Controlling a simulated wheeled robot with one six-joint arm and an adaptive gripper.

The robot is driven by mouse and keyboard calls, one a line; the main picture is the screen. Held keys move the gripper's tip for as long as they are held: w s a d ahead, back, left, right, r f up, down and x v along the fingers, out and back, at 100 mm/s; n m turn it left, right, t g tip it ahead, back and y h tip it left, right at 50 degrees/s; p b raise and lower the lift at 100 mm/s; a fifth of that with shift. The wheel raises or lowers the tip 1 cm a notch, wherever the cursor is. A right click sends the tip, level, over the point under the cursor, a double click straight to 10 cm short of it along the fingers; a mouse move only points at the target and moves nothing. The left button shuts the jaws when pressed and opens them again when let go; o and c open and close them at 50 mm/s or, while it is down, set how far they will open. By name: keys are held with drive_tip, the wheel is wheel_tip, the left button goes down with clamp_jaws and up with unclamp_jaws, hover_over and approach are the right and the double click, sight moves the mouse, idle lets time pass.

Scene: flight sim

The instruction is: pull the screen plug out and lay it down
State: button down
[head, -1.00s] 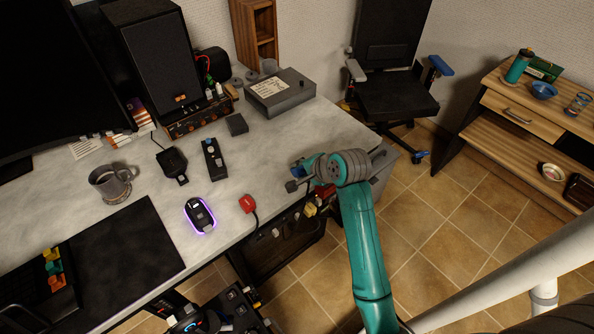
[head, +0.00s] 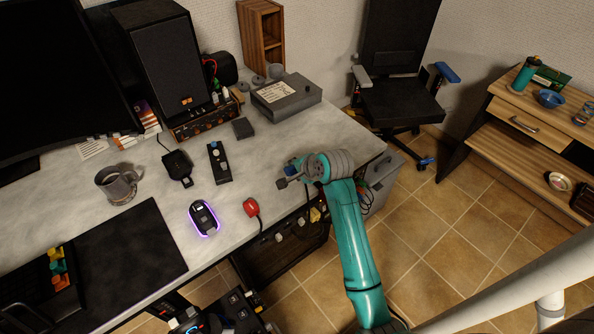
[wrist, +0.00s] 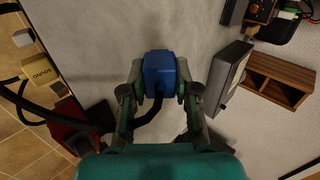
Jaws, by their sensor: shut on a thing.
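My gripper (wrist: 159,80) is shut on a blue plug (wrist: 158,68), with a finger on each side of it. A black cable bends away from the plug toward the lower left in the wrist view. In the head view my gripper (head: 290,176) is over the right front part of the grey desk (head: 235,262); a little blue (head: 291,169) shows there. The plug is clear of the sockets at the desk's front edge. I cannot tell whether it touches the desk top. No label on it is readable.
A red plug (head: 251,207) lies near the desk's front edge, beside a lit mouse (head: 203,217). A yellow plug (wrist: 38,71) and other plugs sit below the edge. A grey box (head: 286,97) stands behind my gripper. Bare desk lies left of my gripper.

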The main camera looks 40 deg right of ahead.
drive_tip(key=shift+s+f, duration=0.1)
drive_tip(key=shift+f, duration=1.7)
drive_tip(key=c, duration=0.8)
unclamp_jaws()
drive_tip(key=v, duration=1.2)
